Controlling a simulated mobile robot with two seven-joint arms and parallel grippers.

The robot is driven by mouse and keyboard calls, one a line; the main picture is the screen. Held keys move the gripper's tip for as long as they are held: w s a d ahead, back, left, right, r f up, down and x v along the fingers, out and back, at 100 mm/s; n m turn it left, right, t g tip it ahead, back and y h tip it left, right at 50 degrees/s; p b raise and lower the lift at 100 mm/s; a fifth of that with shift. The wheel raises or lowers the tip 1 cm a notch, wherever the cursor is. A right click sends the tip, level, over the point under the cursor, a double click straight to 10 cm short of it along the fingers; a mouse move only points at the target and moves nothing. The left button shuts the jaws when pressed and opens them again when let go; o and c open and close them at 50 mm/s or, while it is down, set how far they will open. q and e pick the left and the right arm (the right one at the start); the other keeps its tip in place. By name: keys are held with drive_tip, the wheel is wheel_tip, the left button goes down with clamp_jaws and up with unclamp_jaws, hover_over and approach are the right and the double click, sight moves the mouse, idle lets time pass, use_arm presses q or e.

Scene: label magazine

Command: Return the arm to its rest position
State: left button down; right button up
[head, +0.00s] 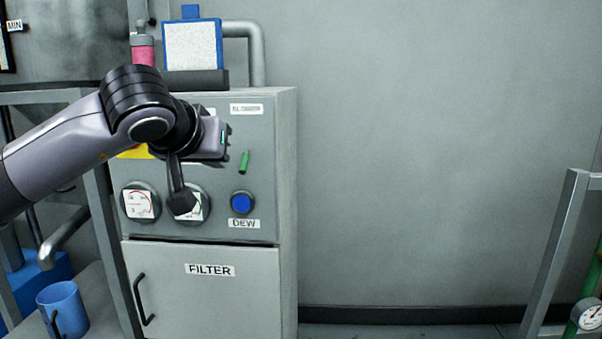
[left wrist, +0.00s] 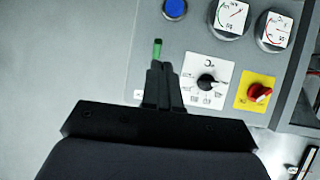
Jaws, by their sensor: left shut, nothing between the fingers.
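My left arm (head: 70,150) comes in from the left in the head view and bends at a black joint in front of the grey control panel. Its gripper (head: 213,140) is close to the upper panel, and its fingers are not clear there. In the left wrist view the two dark fingers of my left gripper (left wrist: 161,68) are together with nothing between them. They point towards the green lever (left wrist: 157,48), which also shows in the head view (head: 244,162). I cannot tell whether they touch it. My right gripper is not in view.
The panel has a blue button (head: 241,203), two gauges, a black rotary knob (left wrist: 206,82) and a red knob (left wrist: 259,93) on yellow. A blue-framed filter (head: 192,45) stands on the cabinet. A blue mug (head: 62,308) is at lower left. The wall right of the cabinet is clear.

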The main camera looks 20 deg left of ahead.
use_arm(q)
drive_tip(key=s+d+f+n+g+h, duration=0.1)
drive_tip(key=s+d+f+g+h, duration=0.2)
drive_tip(key=d+f, duration=0.45)
drive_tip(key=s+d+f+n+g+h, duration=0.1)
drive_tip(key=d+f+g+h, duration=0.1)
drive_tip(key=d+f+h, duration=0.55)
drive_tip(key=s+d+n+g+h, duration=0.5)
drive_tip(key=s+d+n+h, duration=0.4)
drive_tip(key=d+n, duration=0.25)
drive_tip(key=w+a+f+m+t+y, duration=0.2)
drive_tip(key=a+f+m+t+y, duration=0.4)
drive_tip(key=m, duration=1.2)
drive_tip(key=w+a+f+m+t+y, duration=0.3)
drive_tip(key=f+m+t, duration=0.55)
drive_tip(key=m, duration=0.85)
drive_tip(key=s+a+f+n+g+y, duration=0.35)
drive_tip(key=s+f+n, duration=0.4)
drive_tip(key=f, duration=0.35)
drive_tip(key=s+a+f+n+g+y, duration=0.25)
drive_tip(key=s+a+f+n, duration=0.25)
drive_tip(key=s+f+n, duration=0.35)
wheel_tip(320, 180, up, 8)
drive_tip(key=a+n+p, duration=0.1)
drive_tip(key=p, duration=1.1)
drive_tip(key=shift+s+a+f+y, duration=0.15)
drive_tip(key=shift+a+f+y, duration=0.05)
drive_tip(key=shift+a+y, duration=0.15)
